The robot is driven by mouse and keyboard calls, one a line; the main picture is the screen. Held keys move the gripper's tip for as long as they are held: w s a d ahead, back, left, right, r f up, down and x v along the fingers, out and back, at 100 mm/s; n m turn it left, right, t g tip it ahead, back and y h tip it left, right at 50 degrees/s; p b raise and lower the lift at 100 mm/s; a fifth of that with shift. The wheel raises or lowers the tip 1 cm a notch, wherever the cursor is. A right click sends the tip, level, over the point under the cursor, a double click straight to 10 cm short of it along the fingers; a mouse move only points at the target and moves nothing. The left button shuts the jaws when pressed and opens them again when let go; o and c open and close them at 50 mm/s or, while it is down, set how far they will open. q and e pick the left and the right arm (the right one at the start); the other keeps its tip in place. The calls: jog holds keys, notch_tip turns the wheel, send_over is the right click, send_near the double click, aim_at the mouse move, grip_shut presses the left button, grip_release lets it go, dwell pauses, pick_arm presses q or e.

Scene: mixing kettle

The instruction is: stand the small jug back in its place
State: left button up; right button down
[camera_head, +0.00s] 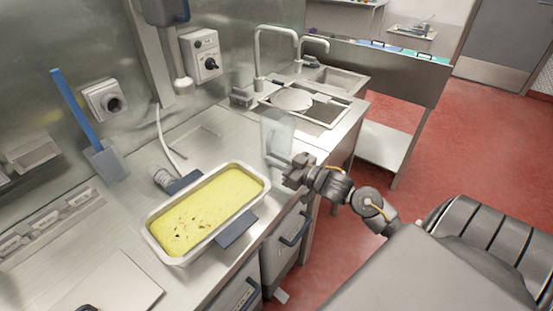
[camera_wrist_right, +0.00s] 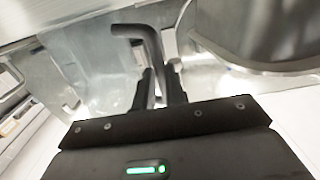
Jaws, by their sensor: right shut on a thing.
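The small jug (camera_head: 277,135) is clear and see-through, and looks upright near the counter's front edge, before the sink. My right gripper (camera_head: 291,167) is at the jug's near side, shut on its handle. In the right wrist view, the fingers (camera_wrist_right: 161,88) close around the grey bent handle (camera_wrist_right: 148,40), with the clear jug body (camera_wrist_right: 92,58) beyond to the left. I cannot tell whether the jug's base touches the counter. My left gripper is not in view.
A tray of yellow mixture (camera_head: 208,208) with dark bits sits on the counter left of the jug. A sink (camera_head: 335,112) with a round pale lid or plate (camera_head: 291,100) lies behind. A blue-handled tool in a holder (camera_head: 105,160) stands at the wall. Bare counter lies between tray and sink.

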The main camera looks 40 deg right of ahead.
jog(key=shift+f, duration=0.1)
jog(key=c, duration=1.9)
grip_release()
jog(key=shift+f, duration=0.1)
jog(key=o, duration=0.4)
jog(key=shift+o, duration=0.2)
jog(key=shift+r, duration=0.3)
jog(key=b+v, duration=0.1)
jog(key=v, duration=1.1)
jog(key=shift+b, duration=0.35)
